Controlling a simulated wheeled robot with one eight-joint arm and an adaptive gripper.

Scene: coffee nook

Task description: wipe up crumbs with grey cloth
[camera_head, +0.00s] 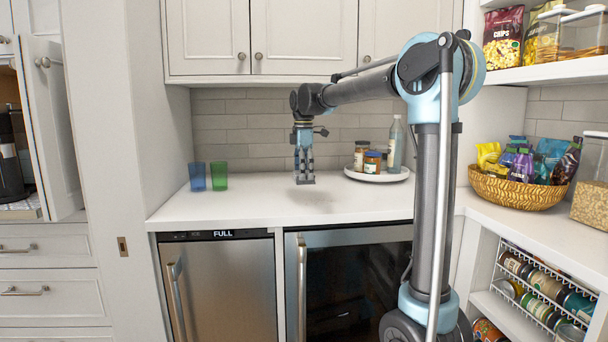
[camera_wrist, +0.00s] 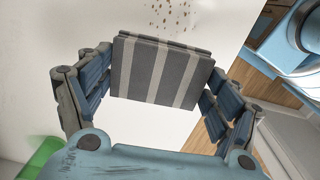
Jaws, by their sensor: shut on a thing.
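The grey cloth (camera_wrist: 158,72) has lighter stripes and is folded into a flat block. My gripper (camera_head: 304,170) is shut on it, with a finger on either side in the wrist view. In the head view the cloth (camera_head: 305,181) shows as a small grey shape below the fingertips, above the white counter. The crumbs (camera_wrist: 178,14) are small brown specks on the white surface, just beyond the cloth's far edge in the wrist view. I cannot make the crumbs out in the head view.
A blue glass (camera_head: 197,177) and a green glass (camera_head: 219,176) stand to the left on the counter (camera_head: 240,205). A round white tray (camera_head: 397,176) with jars and a bottle stands behind, to the right. A snack basket (camera_head: 515,196) is farther right. Counter between glasses and tray is largely clear.

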